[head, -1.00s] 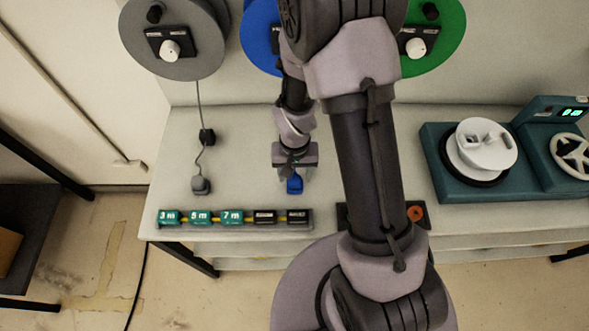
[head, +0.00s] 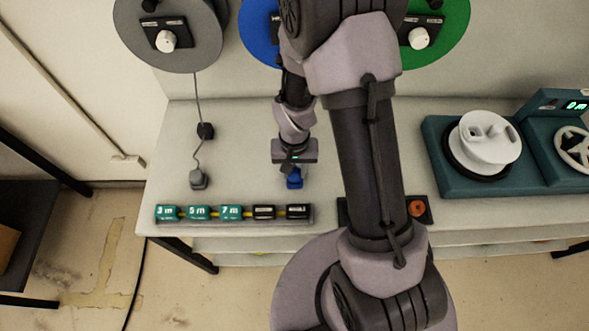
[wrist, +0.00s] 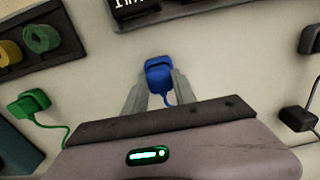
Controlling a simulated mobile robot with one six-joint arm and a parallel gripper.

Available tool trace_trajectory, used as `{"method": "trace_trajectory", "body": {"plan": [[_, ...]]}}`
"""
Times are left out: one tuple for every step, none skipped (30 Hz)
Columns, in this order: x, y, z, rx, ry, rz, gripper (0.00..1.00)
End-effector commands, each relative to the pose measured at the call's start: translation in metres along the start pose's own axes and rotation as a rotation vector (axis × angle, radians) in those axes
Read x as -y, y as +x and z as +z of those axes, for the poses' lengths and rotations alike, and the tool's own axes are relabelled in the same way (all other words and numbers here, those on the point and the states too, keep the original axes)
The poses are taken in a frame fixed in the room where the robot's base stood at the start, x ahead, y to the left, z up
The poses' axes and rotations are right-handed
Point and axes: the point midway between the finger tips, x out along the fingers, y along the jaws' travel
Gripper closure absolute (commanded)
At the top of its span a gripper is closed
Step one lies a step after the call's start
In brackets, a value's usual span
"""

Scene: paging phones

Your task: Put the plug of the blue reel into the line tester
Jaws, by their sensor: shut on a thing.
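My gripper (head: 294,174) is low over the bench, shut on the blue plug (head: 294,181). In the wrist view the blue plug (wrist: 158,71) sits between the tips of my two fingers (wrist: 158,88), with its blue cord running back between them. The blue reel (head: 257,35) hangs on the back wall, partly hidden by my arm. A dark box with round coloured ports (head: 417,210) lies right of the plug, partly behind my arm, and shows in the wrist view (wrist: 12,70) at upper left. It may be the line tester; I cannot read a label.
A grey plug (head: 199,178) lies left, under the grey reel (head: 168,38). A green plug (wrist: 30,103) lies near the ported box, below the green reel (head: 437,40). A length-label strip (head: 232,222) runs along the front edge. A teal machine (head: 455,182) stands right.

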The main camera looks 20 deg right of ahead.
Motion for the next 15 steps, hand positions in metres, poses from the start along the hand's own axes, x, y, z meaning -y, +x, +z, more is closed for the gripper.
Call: {"method": "trace_trajectory", "body": {"plan": [[0.000, -0.011, 0.000, -0.002, 0.000, -0.001, 0.97], [0.000, -0.015, -0.001, -0.002, 0.000, -0.001, 0.97], [0.000, -0.020, -0.001, -0.002, 0.000, -0.001, 0.97], [0.000, -0.023, 0.000, -0.001, 0.000, 0.000, 0.97], [0.000, -0.026, 0.000, -0.001, 0.000, 0.000, 0.97], [0.000, -0.031, 0.000, 0.000, 0.000, 0.000, 0.97], [0.000, -0.034, 0.000, 0.000, 0.001, 0.000, 0.97], [0.000, -0.037, 0.000, 0.000, 0.000, 0.000, 0.97], [0.000, -0.042, 0.000, -0.001, 0.000, 0.000, 0.97], [0.000, -0.045, 0.000, -0.001, 0.000, 0.000, 0.97], [0.000, -0.049, 0.000, -0.001, 0.000, 0.000, 0.97], [0.000, -0.053, 0.000, -0.001, 0.000, 0.000, 0.97], [0.000, -0.057, 0.000, -0.001, 0.000, 0.000, 0.97], [0.000, -0.060, 0.000, -0.001, 0.000, 0.000, 0.97], [0.000, -0.064, 0.000, -0.001, 0.000, 0.000, 0.97]]}}
